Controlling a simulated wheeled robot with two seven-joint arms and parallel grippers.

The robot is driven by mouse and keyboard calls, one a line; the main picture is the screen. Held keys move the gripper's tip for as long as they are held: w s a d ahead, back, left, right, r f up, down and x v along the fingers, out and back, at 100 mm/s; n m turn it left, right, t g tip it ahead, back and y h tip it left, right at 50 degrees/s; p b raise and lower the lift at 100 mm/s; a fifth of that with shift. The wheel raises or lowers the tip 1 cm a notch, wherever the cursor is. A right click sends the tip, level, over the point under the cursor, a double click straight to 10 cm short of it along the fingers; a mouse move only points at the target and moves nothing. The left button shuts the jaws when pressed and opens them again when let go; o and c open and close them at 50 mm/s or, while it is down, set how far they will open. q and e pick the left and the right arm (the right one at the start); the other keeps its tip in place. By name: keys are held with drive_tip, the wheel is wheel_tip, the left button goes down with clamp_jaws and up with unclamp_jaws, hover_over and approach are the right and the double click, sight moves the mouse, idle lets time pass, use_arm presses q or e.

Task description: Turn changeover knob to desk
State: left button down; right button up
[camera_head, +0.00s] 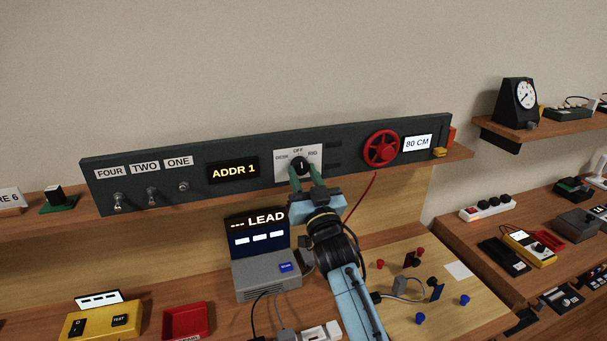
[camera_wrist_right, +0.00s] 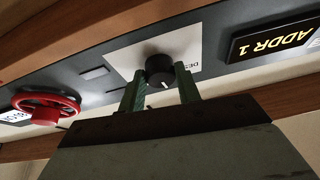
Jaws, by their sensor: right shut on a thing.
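The changeover knob (camera_head: 301,165) is a round black knob with a white pointer line, on a white plate (camera_head: 284,168) marked DESK at left, OFF at top and RIG at right. In the head view its pointer looks roughly upright, towards OFF. My right gripper (camera_head: 303,177) is shut on the knob, with one green finger on each side. In the right wrist view the knob (camera_wrist_right: 160,70) sits between the green fingers of the gripper (camera_wrist_right: 162,85), and part of the DESK label shows. My left gripper is not in view.
The dark panel (camera_head: 225,150) also carries several toggle switches (camera_head: 151,193), an ADDR 1 display (camera_head: 233,171), a red handwheel (camera_head: 381,149) and an 80 CM display (camera_head: 417,143). A grey LEAD box (camera_head: 268,275) stands below, left of my right arm.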

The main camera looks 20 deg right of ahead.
drive_tip(key=n+y+p, duration=0.1)
drive_tip(key=n, duration=0.1)
drive_tip(key=n+y+p, duration=0.1)
drive_tip(key=n, duration=0.2)
drive_tip(key=n+g+y+p, duration=0.1)
drive_tip(key=n, duration=0.1)
drive_tip(key=shift+d+r+n+y, duration=0.15)
drive_tip(key=shift+d+n+y, duration=0.15)
drive_tip(key=shift+n+y, duration=0.1)
drive_tip(key=shift+d+r+n+g+y+p, duration=0.1)
drive_tip(key=shift+n+g+y+p, duration=0.4)
drive_tip(key=shift+n, duration=0.6)
drive_tip(key=shift+d+f+n+g+y+p, duration=0.15)
drive_tip(key=shift+n+g+p, duration=0.1)
drive_tip(key=shift+n+p, duration=0.65)
drive_tip(key=shift+a+r+n+g+y+p, duration=0.15)
drive_tip(key=shift+n+g+y+p, duration=0.25)
drive_tip(key=shift+n, duration=0.9)
drive_tip(key=shift+d, duration=0.1)
drive_tip(key=o, duration=1)
drive_tip(key=shift+b+v, duration=1.2)
drive_tip(key=shift+v, duration=5.5)
